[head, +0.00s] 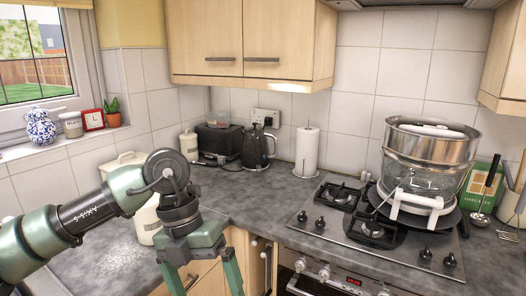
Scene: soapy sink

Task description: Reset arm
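My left arm comes in from the left, bent over the dark grey counter. My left gripper (202,272) points down at the counter's front edge, above the cabinet fronts. Its two green fingers are spread apart with nothing seen between them. The fingertips run out at the bottom of the head view, so their ends are hidden. My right gripper is not in the head view.
A pale canister (148,222) stands just behind my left arm. A black kettle (257,148) and a paper towel roll (307,150) stand at the back. Stacked metal pots (428,155) sit on the gas hob (335,212). The counter before the kettle (250,190) is clear.

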